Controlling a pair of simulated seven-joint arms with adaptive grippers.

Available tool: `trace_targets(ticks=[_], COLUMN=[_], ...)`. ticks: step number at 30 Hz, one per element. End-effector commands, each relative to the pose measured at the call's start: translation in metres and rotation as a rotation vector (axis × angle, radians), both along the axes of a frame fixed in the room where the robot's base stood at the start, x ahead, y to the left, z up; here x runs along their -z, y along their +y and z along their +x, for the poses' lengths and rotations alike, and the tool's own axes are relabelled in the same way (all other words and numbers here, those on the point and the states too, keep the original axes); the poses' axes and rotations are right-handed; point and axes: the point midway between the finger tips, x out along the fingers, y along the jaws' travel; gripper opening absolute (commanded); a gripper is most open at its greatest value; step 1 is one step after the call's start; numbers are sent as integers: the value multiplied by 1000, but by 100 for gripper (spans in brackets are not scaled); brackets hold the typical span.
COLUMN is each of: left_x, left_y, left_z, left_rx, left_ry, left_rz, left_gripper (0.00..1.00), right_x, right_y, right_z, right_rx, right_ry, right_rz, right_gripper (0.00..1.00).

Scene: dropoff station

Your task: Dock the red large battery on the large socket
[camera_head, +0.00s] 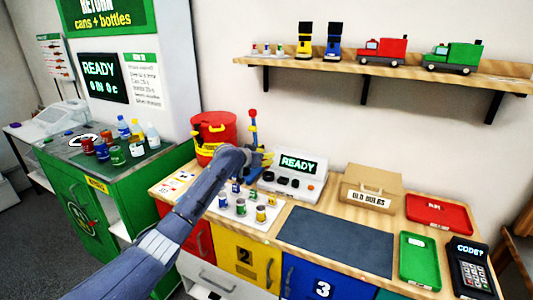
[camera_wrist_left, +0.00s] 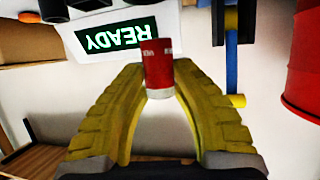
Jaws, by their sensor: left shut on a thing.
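My left gripper (camera_head: 267,158) has its yellow fingers shut on the red battery (camera_wrist_left: 157,68), which shows in the left wrist view between the fingertips (camera_wrist_left: 157,75). The battery has a dark red body and a pale end. In the head view I cannot make it out behind the fingers. The white charger (camera_head: 313,168) with its lit READY screen is just right of the gripper. Its dark round sockets (camera_head: 282,180) sit in a row on its front; the leftmost, partly by my arm, looks widest. The battery is apart from them. My right gripper is not in view.
A white tray (camera_head: 233,211) with several batteries stands in front of the charger. A red bucket (camera_head: 221,127) and a thin red, yellow and blue stand (camera_head: 253,128) are close behind the gripper. An old bulbs box (camera_head: 371,187) stands right. The dark mat (camera_head: 335,240) is clear.

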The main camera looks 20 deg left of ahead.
Motion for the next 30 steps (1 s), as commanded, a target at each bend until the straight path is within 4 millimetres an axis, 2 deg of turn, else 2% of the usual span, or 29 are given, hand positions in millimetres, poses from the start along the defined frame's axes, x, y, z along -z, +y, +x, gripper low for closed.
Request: trace_targets(ticks=[8, 30], left_x=[0, 51], left_y=[2, 2], left_z=[6, 6], left_rx=[35, 37], left_ry=[-1, 0], left_rz=[-2, -2], left_gripper=[0, 0], right_x=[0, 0], right_y=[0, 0], right_z=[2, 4], right_rx=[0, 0], right_ry=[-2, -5], right_rz=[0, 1], right_gripper=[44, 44])
